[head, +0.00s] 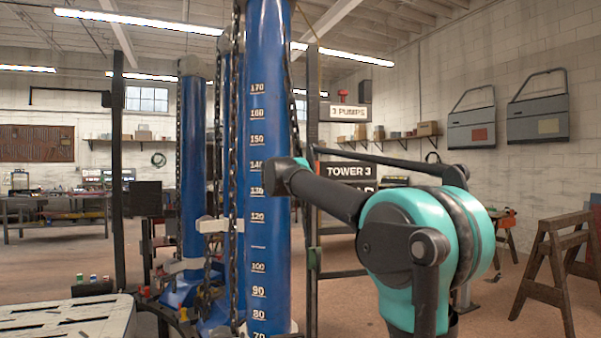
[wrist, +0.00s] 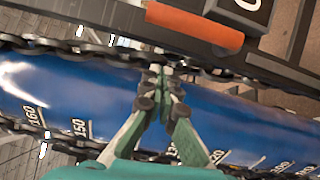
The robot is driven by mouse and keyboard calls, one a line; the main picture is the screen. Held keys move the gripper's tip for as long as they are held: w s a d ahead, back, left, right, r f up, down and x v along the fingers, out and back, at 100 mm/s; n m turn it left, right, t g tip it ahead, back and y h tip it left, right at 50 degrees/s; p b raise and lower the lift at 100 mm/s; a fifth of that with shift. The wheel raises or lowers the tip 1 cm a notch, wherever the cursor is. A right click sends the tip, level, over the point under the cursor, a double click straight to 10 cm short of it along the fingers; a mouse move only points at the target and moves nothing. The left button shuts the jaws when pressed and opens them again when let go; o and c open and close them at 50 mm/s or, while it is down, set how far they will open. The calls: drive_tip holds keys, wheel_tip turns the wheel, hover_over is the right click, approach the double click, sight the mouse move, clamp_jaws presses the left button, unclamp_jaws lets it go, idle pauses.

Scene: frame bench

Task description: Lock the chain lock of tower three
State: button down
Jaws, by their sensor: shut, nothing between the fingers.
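The blue tower column (head: 268,215) with white height numbers stands in the middle of the head view, left of the TOWER 3 sign (head: 349,171). Dark chains (head: 234,130) hang beside it. In the wrist view the column (wrist: 60,90) lies slanted across the picture, with a chain (wrist: 100,50) along its upper edge. My gripper (wrist: 157,72) is shut and empty in front of the column, its tips overlapping the chain in the picture; I cannot tell if they touch. An orange bar, perhaps a handle (wrist: 195,25), sits on a dark frame beyond the chain. In the head view my gripper is hidden. I cannot identify the chain lock for sure.
A second blue column (head: 193,150) stands behind to the left. A dark upright post (head: 313,110) is close to the right of the tower. A pale slotted bench top (head: 65,318) is at front left. Wooden sawhorses (head: 556,265) stand at right, with open floor between.

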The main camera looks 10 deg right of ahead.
drive_tip(key=v, duration=1)
drive_tip(key=shift+r, duration=0.2)
drive_tip(key=shift+d, duration=0.1)
drive_tip(key=s+d+f+m+g, duration=0.3)
drive_tip(key=s+d+f, duration=0.1)
drive_tip(key=f, duration=0.7)
drive_tip(key=s+d+f+m+g, duration=0.2)
drive_tip(key=s+d+f+m, duration=0.15)
drive_tip(key=f, duration=0.85)
drive_tip(key=s+d+f+m+g, duration=0.25)
drive_tip(key=s+d+f, duration=0.2)
drive_tip(key=f, duration=0.65)
drive_tip(key=s+a+f+m+g+y, duration=0.2)
drive_tip(key=s+f+y, duration=0.1)
drive_tip(key=s+f, duration=0.8)
drive_tip(key=s+a+f+m+g+y, duration=0.2)
drive_tip(key=s+f+m+g+y, duration=0.1)
drive_tip(key=s+f, duration=0.9)
wheel_tip(320, 180, down, 4)
drive_tip(key=shift+a+f+y, duration=0.1)
drive_tip(key=shift+a+y, duration=0.05)
drive_tip(key=shift+y, duration=0.45)
